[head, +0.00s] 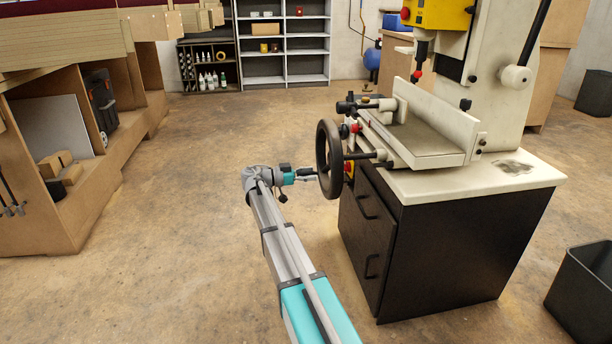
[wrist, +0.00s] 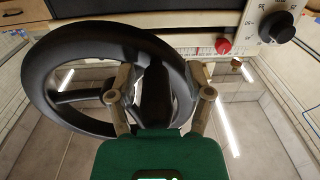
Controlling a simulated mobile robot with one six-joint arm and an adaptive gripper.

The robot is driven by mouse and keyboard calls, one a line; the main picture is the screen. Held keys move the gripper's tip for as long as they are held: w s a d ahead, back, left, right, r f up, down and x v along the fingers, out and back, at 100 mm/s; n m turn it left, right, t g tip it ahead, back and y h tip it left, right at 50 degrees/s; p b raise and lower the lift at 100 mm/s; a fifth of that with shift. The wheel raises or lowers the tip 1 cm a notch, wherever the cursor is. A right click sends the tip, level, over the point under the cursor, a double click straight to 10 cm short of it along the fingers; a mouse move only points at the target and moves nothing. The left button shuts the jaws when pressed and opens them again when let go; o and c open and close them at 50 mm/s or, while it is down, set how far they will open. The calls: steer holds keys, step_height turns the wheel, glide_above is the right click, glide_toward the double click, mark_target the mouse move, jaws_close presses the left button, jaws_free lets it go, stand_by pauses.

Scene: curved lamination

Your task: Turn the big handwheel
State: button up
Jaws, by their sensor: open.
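The big black handwheel (head: 330,159) stands upright on the left side of a pale machine (head: 418,140) mounted on a black cabinet. My gripper (head: 312,173) reaches the wheel from the left, close to its rim. In the wrist view the handwheel (wrist: 62,78) fills the left and middle. My gripper (wrist: 160,92) is open there, one finger on each side of a dark part of the wheel. I cannot tell whether the fingers touch it.
The black cabinet (head: 425,245) stands right of my arm. A red knob (wrist: 223,46) and a black dial (wrist: 276,27) sit right of the wheel in the wrist view. A black bin (head: 585,295) is at the far right. The floor to the left is clear.

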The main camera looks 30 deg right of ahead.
jaws_close()
